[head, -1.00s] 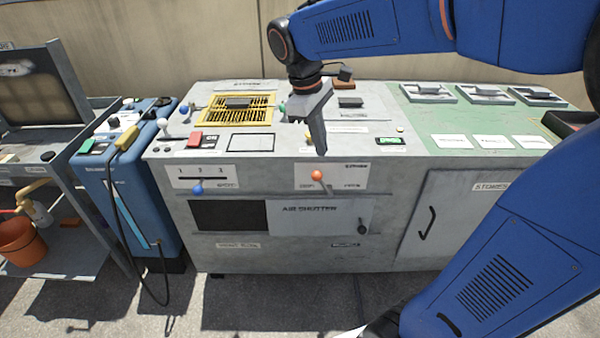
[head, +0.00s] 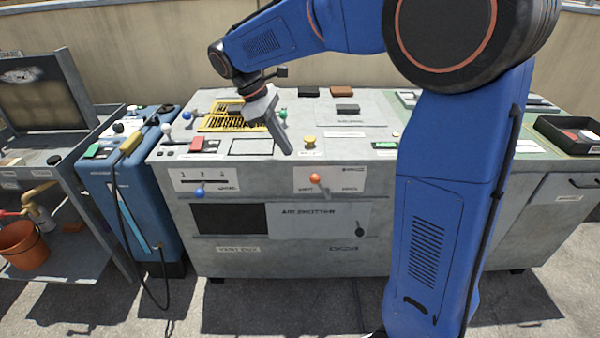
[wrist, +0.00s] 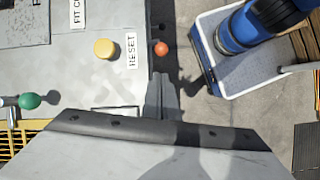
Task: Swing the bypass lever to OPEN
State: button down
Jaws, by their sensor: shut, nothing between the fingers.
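The lever with an orange ball knob (head: 315,179) sits on a white label plate (head: 345,180) on the cabinet's front face. Its short shaft slants from the ball down to the right; the small plate lettering is too blurred to read. The orange ball also shows in the wrist view (wrist: 161,48), just beyond the fingertips. My gripper (head: 287,151) is shut and empty, pointing down near the cabinet's top front edge, above and left of the ball, apart from it. In the wrist view, the closed fingers (wrist: 160,82) point toward the ball with a gap between.
A blue-knobbed slider (head: 199,192) is left on the same face, above the air shutter panel (head: 300,215). A blue cart unit (head: 140,190) stands left.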

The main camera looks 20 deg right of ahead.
aim_at(332, 162)
jog(key=shift+f, duration=0.1)
jog(key=x, duration=1)
jog(key=shift+d, duration=0.1)
jog(key=shift+s+d+r+t+y, duration=0.3)
jog(key=shift+d+r+y, duration=0.3)
jog(key=shift+d+y, duration=0.25)
jog(key=shift+s+d+r+t+y, duration=0.2)
jog(key=shift+s+d+r+y, duration=0.1)
jog(key=shift+d+r+y, duration=0.4)
jog(key=d+y, duration=0.2)
jog(key=s+d+t+y, duration=0.1)
jog(key=shift+d+r, duration=0.1)
jog(key=shift+r, duration=0.25)
jog(key=shift+s+d+t+y, duration=0.15)
jog(key=shift+d+y, duration=0.35)
jog(key=shift+s+d+t+y, duration=0.15)
jog(key=shift+d+y, duration=0.3)
jog(key=shift+d, duration=0.05)
jog(key=shift+s+d+f+t+y, duration=0.1)
jog(key=shift+s+d+t+y, duration=0.15)
jog(key=shift+d+y, duration=0.4)
jog(key=shift+s+d+f+t+y, duration=0.1)
jog(key=shift+s+d+t+y, duration=0.1)
jog(key=shift+d+y, duration=0.45)
jog(key=shift+s+d+f, duration=0.15)
jog(key=shift+s+d, duration=0.1)
jog(key=shift+d, duration=0.4)
jog(key=shift+s+d+f, duration=0.1)
jog(key=shift+d+f, duration=0.05)
